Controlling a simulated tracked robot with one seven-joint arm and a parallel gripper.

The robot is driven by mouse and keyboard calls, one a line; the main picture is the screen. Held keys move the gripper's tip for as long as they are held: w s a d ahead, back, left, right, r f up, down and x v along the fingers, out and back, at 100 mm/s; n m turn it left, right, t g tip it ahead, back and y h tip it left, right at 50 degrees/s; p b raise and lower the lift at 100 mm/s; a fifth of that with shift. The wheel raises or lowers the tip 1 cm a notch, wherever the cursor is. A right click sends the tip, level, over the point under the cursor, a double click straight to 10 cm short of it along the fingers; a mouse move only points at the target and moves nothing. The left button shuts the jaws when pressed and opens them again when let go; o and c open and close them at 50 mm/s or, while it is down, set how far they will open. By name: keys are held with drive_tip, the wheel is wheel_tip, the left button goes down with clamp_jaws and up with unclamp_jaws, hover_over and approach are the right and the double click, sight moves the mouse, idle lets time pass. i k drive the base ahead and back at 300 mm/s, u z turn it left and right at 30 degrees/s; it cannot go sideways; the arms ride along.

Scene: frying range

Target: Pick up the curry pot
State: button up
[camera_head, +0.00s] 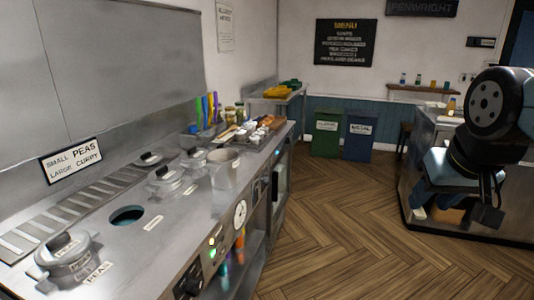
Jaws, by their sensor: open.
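Several lidded metal pots stand on the steel range. The near pot (65,257) is at the lower left, beside a tag that seems to read "PEAS" (98,272). A second lidded pot (165,184) stands further back, with a small tag beside it that I cannot read. Another lidded pot (193,160) is just behind it. I cannot tell from the labels which one is the curry pot. My gripper (488,212) hangs at the far right, open and empty, well away from the pots across the floor gap.
The steel range (75,205) has an empty round well (127,215) between the pots. A metal container (223,168) stands near the front edge. Green (326,133) and blue (358,136) bins stand at the back. The wooden floor (335,220) is clear.

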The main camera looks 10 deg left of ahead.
sight(222, 164)
drive_tip(key=u, duration=0.1)
drive_tip(key=i, duration=1.35)
drive_tip(key=u, duration=0.7)
drive_tip(key=k, duration=0.85)
drive_tip(key=u, duration=0.15)
drive_tip(key=i, duration=0.9)
drive_tip(key=z, duration=0.1)
